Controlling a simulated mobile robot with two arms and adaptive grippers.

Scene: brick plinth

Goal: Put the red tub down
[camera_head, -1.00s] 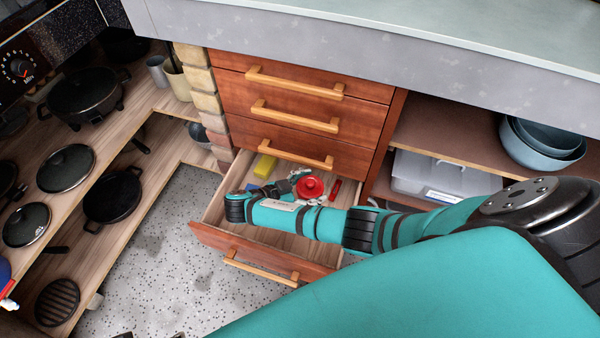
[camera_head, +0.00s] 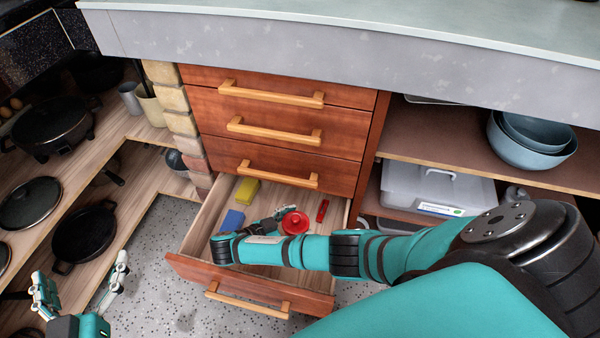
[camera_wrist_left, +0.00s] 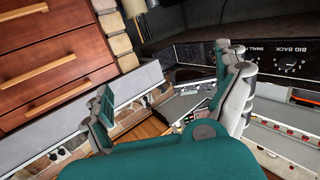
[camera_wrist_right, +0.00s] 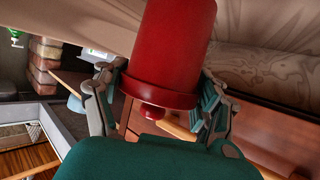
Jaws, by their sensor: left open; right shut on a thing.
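The red tub (camera_head: 294,223) shows in the head view over the open bottom drawer (camera_head: 188,262), partly hidden behind my right arm. My right gripper (camera_head: 278,219) is shut on it. In the right wrist view the red tub (camera_wrist_right: 172,50) sits between the two fingers of the right gripper (camera_wrist_right: 155,98), with its knobbed end towards the palm. Whether the tub touches the drawer floor cannot be told. My left gripper (camera_head: 80,286) is open and empty at the lower left, over the floor and low shelf. Its spread fingers also show in the left wrist view (camera_wrist_left: 170,98).
The drawer also holds a yellow block (camera_head: 244,191), a blue block (camera_head: 233,220) and a small red item (camera_head: 322,210). Closed drawers (camera_head: 275,135) and the counter (camera_head: 330,55) stand above. Pans (camera_head: 83,238) lie on shelves at left; bowls (camera_head: 530,140) stand at right.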

